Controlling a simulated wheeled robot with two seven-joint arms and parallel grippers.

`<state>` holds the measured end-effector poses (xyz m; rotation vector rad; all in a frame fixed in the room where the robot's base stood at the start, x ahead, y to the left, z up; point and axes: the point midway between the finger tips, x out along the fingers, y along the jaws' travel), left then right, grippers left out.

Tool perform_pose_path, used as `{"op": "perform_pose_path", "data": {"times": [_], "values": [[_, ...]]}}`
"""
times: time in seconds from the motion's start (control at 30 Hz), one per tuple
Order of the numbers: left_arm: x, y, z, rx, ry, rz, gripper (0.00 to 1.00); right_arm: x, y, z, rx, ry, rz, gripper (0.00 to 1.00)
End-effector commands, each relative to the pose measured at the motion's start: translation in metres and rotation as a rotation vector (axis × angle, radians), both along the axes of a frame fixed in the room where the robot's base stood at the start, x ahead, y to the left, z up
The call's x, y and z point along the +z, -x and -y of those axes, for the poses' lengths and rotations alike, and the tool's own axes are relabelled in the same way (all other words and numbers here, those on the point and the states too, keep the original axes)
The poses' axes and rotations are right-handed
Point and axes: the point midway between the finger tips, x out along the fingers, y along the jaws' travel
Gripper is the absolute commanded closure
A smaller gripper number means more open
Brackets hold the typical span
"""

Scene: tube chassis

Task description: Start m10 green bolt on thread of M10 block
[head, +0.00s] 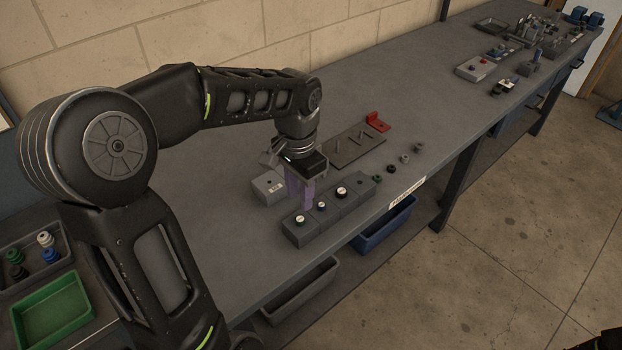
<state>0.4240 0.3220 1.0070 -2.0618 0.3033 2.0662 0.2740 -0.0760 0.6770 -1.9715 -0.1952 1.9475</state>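My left gripper (300,188) points down over the bench, its purplish fingers between a pale grey labelled block (268,188) and a row of dark grey blocks (318,226). I cannot tell whether the fingers are apart or hold anything. The row has several round white-topped pieces on it, and a small dark green piece (377,180) is at its far end. Which block is the M10 one is too small to read. My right gripper is not seen.
A dark plate with upright pins (350,148) and a red bracket (378,122) lie behind the gripper. Small dark rings (405,159) lie right of the row. An empty green bin (52,308) is at lower left.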

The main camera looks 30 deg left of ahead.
Motion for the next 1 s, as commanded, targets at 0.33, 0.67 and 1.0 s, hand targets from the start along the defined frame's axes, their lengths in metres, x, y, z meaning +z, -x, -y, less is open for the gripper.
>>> {"op": "perform_pose_path", "data": {"times": [0.33, 0.67, 1.0], "values": [[-0.002, 0.0, 0.0, 0.0, 0.001, 0.0, 0.68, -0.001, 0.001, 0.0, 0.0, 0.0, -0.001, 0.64], [-0.025, 0.0, 0.0, 0.0, 0.002, -0.001, 0.68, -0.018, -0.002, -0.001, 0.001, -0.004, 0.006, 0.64], [-0.061, 0.0, 0.001, -0.001, 0.002, 0.0, 0.68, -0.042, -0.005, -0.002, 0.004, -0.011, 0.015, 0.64]]}}
